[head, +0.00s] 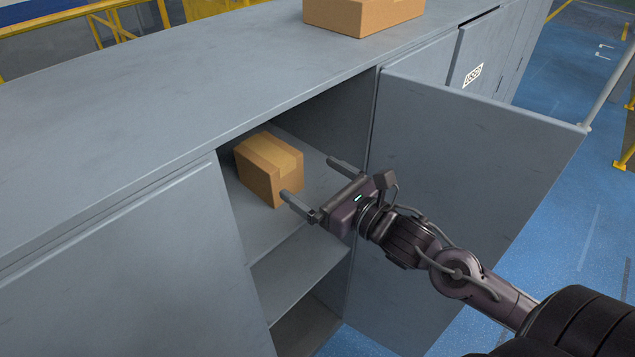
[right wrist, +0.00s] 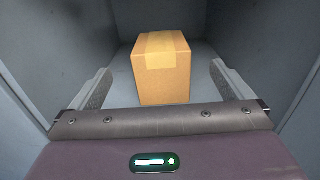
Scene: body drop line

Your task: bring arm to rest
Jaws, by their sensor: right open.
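My right gripper (head: 314,188) is open and empty at the mouth of an open grey cabinet compartment. Its two fingers also show in the right wrist view (right wrist: 160,90), spread wide on either side of the view. A cardboard box (head: 268,167) with a tape strip stands on the upper shelf (head: 262,232) inside the compartment. In the right wrist view the box (right wrist: 161,72) is ahead of the fingers, between their lines and apart from them. My left gripper is not in view.
The open cabinet door (head: 470,190) stands to the right of my right arm, close to it. Another cardboard box (head: 362,14) is on the cabinet top (head: 190,95). A lower shelf (head: 295,270) is below. Blue floor (head: 575,260) and yellow rails (head: 50,22) lie beyond the cabinet.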

